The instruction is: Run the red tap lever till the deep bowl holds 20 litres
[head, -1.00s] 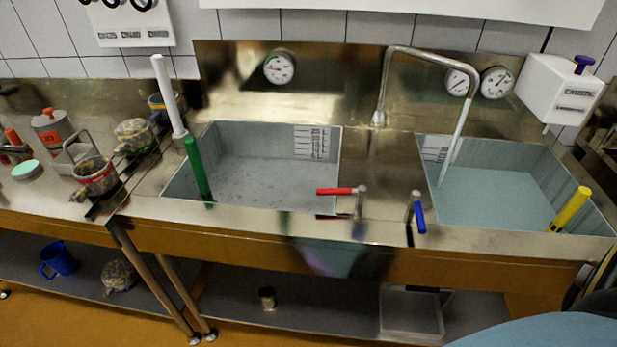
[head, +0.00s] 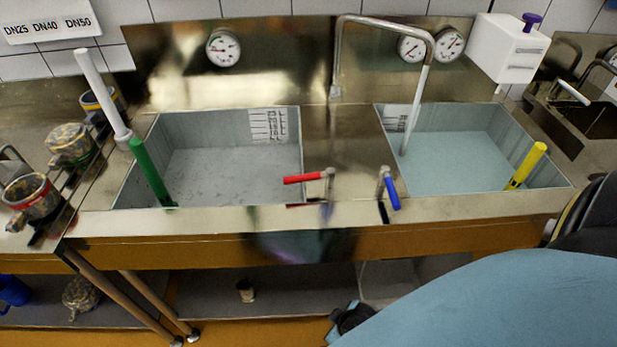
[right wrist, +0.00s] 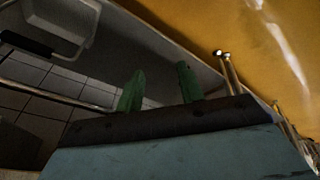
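The red tap lever (head: 304,179) points left from its stem on the front ledge between two sunken bowls. The left bowl (head: 125,190) has a grey floor and a scale on its back wall; I cannot tell its level. The right bowl (head: 540,155) holds pale blue-grey liquid. A bent spout (head: 385,21) ends in a pale straight length reaching down into it; I cannot tell whether that is pipe or stream. My right gripper shows two green fingers apart and empty in the right wrist view (right wrist: 160,90), low and away from the lever. My left gripper is not in view.
A blue lever (head: 391,193) stands right of the red one. A green rod (head: 151,172) and a yellow rod (head: 526,166) lean at the bowls. Round gauges (head: 223,47) sit on the backsplash. A white box (head: 507,48) hangs at right. Valves (head: 72,145) stand at left.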

